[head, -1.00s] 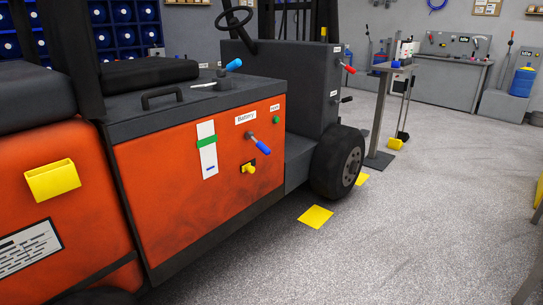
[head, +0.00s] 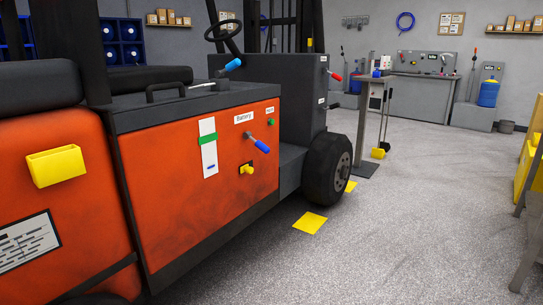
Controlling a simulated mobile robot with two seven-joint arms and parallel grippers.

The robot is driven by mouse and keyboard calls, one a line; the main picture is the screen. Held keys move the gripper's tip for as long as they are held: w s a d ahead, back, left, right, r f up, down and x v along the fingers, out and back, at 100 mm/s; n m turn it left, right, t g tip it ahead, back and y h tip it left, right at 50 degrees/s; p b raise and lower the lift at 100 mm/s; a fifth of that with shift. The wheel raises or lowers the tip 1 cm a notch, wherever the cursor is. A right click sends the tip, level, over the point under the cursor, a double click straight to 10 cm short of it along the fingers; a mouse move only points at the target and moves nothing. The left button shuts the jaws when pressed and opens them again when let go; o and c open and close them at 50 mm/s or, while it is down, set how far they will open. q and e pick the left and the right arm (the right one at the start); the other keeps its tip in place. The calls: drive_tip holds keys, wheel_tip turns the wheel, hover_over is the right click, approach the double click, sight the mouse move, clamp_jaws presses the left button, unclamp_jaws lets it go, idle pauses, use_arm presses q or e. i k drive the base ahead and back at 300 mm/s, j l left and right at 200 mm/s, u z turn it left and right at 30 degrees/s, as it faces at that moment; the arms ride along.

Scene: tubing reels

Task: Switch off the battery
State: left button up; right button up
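An orange forklift (head: 190,225) fills the left half of the head view. Its side panel carries a small label (head: 244,117) reading "Battery". Below and right of that label is a lever with a blue grip (head: 261,146), slanting down to the right from its pivot. A yellow knob or plug (head: 247,170) sits below the lever. A white strip with a green band (head: 208,139) is to the left. A small green button (head: 271,122) is under another small label. Neither of my grippers shows in the view.
The forklift's black wheel (head: 328,168) stands at the panel's right end. A yellow floor marker (head: 310,223) lies beside it. A stand (head: 367,165) and a broom are further back. Grey floor on the right is clear, up to yellow furniture (head: 528,160) at the right edge.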

sight(260, 145)
drive_tip(key=j+z, duration=0.1)
drive_tip(key=i+l, duration=0.25)
drive_tip(key=i, duration=0.3)
drive_tip(key=i+l, duration=0.25)
drive_tip(key=i, duration=0.3)
drive_tip(key=i+l+z, duration=0.1)
drive_tip(key=i+l, duration=0.15)
drive_tip(key=i, duration=0.3)
drive_tip(key=i+l, duration=0.2)
drive_tip(key=i, duration=0.35)
drive_tip(key=i+l, duration=0.2)
drive_tip(key=i, duration=0.35)
drive_tip(key=z, duration=0.05)
